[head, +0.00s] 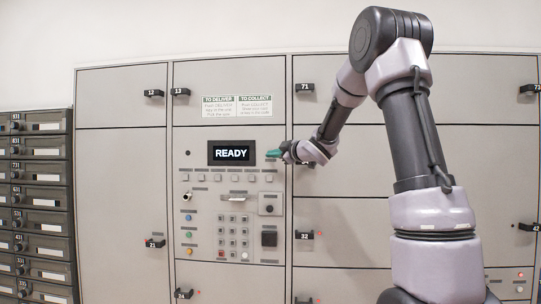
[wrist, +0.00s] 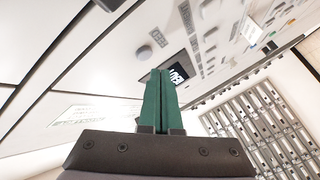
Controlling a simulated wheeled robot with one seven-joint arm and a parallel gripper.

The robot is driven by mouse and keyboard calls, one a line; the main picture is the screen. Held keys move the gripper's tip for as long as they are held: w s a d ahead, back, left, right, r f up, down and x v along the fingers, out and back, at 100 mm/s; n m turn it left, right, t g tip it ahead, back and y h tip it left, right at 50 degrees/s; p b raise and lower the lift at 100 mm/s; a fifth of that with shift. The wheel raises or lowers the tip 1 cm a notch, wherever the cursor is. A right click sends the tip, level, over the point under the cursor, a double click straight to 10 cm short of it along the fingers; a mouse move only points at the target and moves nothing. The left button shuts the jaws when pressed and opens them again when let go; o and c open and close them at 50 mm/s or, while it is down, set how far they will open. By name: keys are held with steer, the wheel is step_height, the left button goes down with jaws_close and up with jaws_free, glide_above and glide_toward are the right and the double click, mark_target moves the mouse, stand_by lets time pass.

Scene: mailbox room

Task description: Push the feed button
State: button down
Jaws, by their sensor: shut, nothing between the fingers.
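The control panel (head: 231,195) of the locker wall has a screen (head: 231,153) reading READY. Below the screen is a row of small square buttons (head: 226,178). Round blue, green and yellow buttons (head: 189,234) sit at the lower left, beside a keypad (head: 232,237). My gripper (head: 271,153) has green fingers, shut and empty, just right of the screen. In the wrist view the shut fingers (wrist: 161,73) overlap part of the screen (wrist: 177,70). I cannot tell whether they touch the panel.
Locker doors with black handles (head: 305,88) surround the panel. A dark bank of small mailboxes (head: 38,205) stands at the left; it also shows in the wrist view (wrist: 265,125). The space before the panel's left side looks clear.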

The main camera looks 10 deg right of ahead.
steer(key=shift+s+a, duration=0.25)
steer(key=shift+s, duration=0.45)
steer(key=shift+s+a, duration=0.2)
steer(key=shift+s, duration=0.45)
steer(key=shift+s+a, duration=0.25)
steer(key=shift+s, duration=0.45)
